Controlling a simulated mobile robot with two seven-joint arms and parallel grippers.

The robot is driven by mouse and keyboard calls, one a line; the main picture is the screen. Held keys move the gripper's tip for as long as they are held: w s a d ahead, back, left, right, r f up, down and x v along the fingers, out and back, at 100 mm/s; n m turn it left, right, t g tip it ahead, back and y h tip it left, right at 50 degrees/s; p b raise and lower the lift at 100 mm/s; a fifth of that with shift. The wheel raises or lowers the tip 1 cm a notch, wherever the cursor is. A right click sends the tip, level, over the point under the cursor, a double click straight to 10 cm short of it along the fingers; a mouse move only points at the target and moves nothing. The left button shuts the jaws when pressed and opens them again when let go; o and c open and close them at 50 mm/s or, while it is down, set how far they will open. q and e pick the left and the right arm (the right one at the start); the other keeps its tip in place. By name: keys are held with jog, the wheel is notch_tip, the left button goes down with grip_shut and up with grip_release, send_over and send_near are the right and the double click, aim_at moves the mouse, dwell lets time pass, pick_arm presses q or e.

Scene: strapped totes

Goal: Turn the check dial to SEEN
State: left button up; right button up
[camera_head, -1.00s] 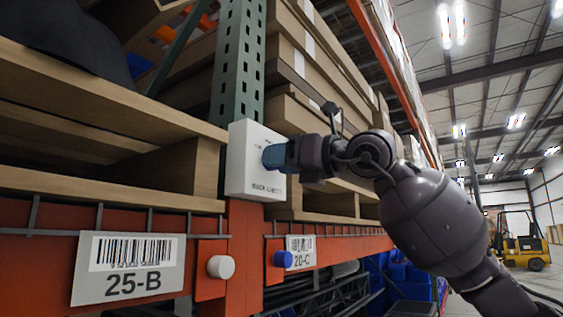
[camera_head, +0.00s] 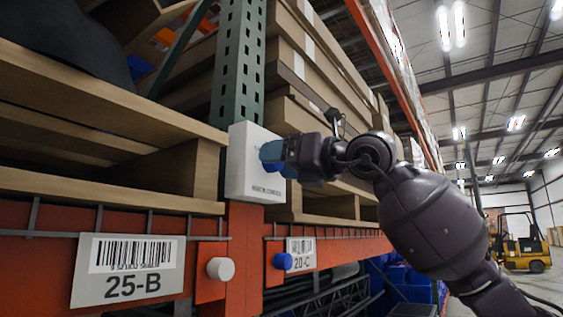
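The check dial's white box (camera_head: 240,165) is fixed to the front of the green rack upright, above the orange beam. Small dark lettering shows on its face, too small to read surely. My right gripper (camera_head: 268,155) comes in from the right with its blue fingertips at the box face. The fingertips cover the dial, so its knob and pointer are hidden. I cannot tell from this side whether the fingers are closed on it. My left gripper is not in view.
An orange beam (camera_head: 50,262) carries a 25-B label (camera_head: 127,270), a 20-C label (camera_head: 301,254), a white knob (camera_head: 220,268) and a blue knob (camera_head: 283,261). Wooden pallets (camera_head: 110,125) stick out left of the box. A yellow forklift (camera_head: 524,250) stands far right.

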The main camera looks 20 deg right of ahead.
jog(key=shift+d, duration=0.1)
jog(key=b+v, duration=0.1)
jog(key=v, duration=0.9)
jog(key=shift+s+b, duration=0.3)
jog(key=shift+d, duration=0.15)
